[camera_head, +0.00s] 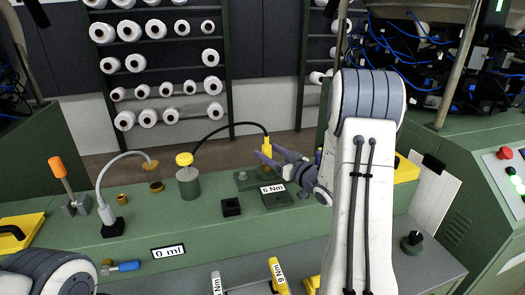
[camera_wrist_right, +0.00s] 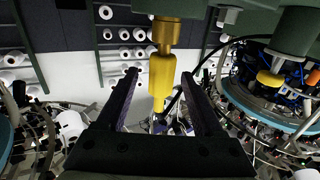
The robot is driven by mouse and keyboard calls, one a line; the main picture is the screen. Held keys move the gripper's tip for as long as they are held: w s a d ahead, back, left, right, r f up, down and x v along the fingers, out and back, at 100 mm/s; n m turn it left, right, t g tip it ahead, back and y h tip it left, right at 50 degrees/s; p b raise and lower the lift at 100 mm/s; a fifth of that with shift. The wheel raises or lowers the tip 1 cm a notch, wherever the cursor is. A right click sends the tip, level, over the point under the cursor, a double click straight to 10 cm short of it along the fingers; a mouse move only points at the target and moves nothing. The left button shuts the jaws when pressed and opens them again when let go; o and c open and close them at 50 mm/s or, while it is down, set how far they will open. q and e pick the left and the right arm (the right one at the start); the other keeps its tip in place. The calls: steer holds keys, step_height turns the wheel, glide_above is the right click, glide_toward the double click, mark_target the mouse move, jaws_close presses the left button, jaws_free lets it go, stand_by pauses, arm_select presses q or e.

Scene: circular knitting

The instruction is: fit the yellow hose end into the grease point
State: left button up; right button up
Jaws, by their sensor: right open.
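The yellow hose end (camera_head: 266,146) stands upright on the green bench at the back, with a black hose (camera_head: 225,126) arching to it from the left. In the right wrist view the yellow hose end (camera_wrist_right: 161,82) meets a brass fitting (camera_wrist_right: 166,32) on the bench side. I cannot tell how deeply they are joined. My right gripper (camera_head: 268,158) is open, its fingers pointing at the hose end. In the wrist view its fingers lie on either side of the hose end, with gaps visible. My left gripper is out of view; only part of that arm shows.
A grey-green can with a yellow cap (camera_head: 187,174) stands left of the hose end. A 6 Nm block (camera_head: 277,197) and a small black square holder (camera_head: 231,207) are close by. An orange-topped lever (camera_head: 60,172) and a grey gooseneck tube (camera_head: 106,177) stand further left.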

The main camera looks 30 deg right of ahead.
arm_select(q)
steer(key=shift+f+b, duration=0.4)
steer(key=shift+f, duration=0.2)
arm_select(e)
steer(key=s, duration=0.6)
steer(key=shift+d, duration=0.4)
